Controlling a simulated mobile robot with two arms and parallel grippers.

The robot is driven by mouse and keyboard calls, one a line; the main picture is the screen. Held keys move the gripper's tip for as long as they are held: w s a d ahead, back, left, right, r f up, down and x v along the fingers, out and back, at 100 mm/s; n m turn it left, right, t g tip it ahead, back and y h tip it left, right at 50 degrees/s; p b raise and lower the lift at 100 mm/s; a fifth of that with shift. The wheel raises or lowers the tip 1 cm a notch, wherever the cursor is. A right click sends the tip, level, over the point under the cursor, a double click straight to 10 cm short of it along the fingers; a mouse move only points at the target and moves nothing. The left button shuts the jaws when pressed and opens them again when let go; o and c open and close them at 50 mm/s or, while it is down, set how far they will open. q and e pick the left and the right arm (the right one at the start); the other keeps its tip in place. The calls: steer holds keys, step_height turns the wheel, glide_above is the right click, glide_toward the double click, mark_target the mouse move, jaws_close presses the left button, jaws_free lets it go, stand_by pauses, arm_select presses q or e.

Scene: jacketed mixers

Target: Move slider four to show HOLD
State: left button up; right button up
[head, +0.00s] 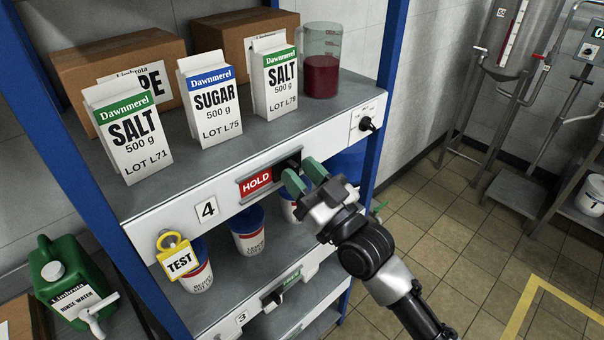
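Slider four is set in the white front rail of the upper shelf, right of the number plate "4" (208,209). Its window shows a red HOLD label (257,183) at the left, with a dark slider part (288,164) at the right end. My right gripper (304,178) is at that right end, its two green fingers apart. They partly cover the slider, and I cannot tell whether they touch it. Nothing shows held between them. My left gripper is not in view.
Cartons of salt and sugar (211,103) and a beaker of red liquid (321,66) stand on the shelf above. A yellow TEST tag (179,257) hangs at the rail's left. A black knob (367,124) sticks out at right. Cups (249,232) stand below.

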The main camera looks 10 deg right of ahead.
steer(key=b+v, duration=0.4)
steer(key=v, duration=0.7)
